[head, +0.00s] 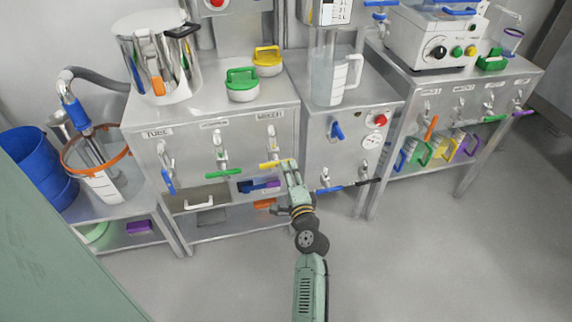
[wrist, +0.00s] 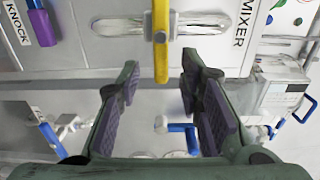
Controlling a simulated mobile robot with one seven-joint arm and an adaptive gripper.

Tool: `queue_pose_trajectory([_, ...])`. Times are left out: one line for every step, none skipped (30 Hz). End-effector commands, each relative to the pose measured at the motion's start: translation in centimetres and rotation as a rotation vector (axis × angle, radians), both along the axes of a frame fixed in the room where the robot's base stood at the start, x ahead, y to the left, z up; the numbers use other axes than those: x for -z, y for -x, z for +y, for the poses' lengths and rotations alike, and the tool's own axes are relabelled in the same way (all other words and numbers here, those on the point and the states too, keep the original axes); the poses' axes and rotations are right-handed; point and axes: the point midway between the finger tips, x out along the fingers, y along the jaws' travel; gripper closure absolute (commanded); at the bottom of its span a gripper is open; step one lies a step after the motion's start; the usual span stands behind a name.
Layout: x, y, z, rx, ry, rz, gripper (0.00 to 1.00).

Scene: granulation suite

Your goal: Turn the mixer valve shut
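The mixer valve is on the front of the left steel cabinet. Its yellow lever (head: 270,164) lies roughly level in the head view. In the wrist view the yellow lever (wrist: 161,58) runs up and down the picture, beside the MIXER label (wrist: 242,20). My gripper (head: 290,168) is at the right end of the lever in the head view. In the wrist view my gripper (wrist: 160,68) has its two dark-padded fingers wide apart. The lever's end shows between the fingertips with gaps on both sides. I cannot tell how deep it sits.
A green-handled valve (head: 222,172) and a blue-handled valve (head: 168,180) are to the left on the same cabinet. The floor in front (head: 420,260) is clear.

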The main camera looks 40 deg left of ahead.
Motion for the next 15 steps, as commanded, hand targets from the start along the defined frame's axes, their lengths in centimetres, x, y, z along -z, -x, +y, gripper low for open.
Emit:
queue_pose_trajectory([0.2,0.8,-1.1,0.003,0.001,0.003,0.67])
queue_pose_trajectory([0.1,1.2,-1.6,0.003,0.000,0.003,0.67])
queue_pose_trajectory([0.1,1.8,-2.2,0.003,0.000,0.003,0.67])
queue_pose_trajectory([0.1,2.2,-2.6,0.002,0.002,0.003,0.67])
queue_pose_trajectory([0.1,2.6,-3.0,0.001,0.000,0.003,0.67])
queue_pose_trajectory([0.1,3.0,-3.5,0.001,0.000,0.003,0.67])
queue_pose_trajectory([0.1,3.3,-3.9,0.002,0.001,0.002,0.67])
queue_pose_trajectory([0.1,3.6,-4.3,0.002,0.000,0.003,0.67])
queue_pose_trajectory([0.1,3.9,-4.6,0.002,0.000,0.001,0.67])
queue_pose_trajectory([0.1,4.1,-4.9,0.002,0.002,0.001,0.67])
queue_pose_trajectory([0.1,4.3,-5.0,0.001,0.001,0.002,0.67])
queue_pose_trajectory([0.0,4.4,-5.2,0.000,0.000,0.001,0.67])
queue_pose_trajectory([0.0,4.5,-5.3,0.000,0.000,0.001,0.67])
queue_pose_trajectory([0.0,4.6,-5.4,0.000,0.000,0.000,0.67])
queue_pose_trajectory([0.0,4.7,-5.5,0.000,0.000,0.000,0.67])
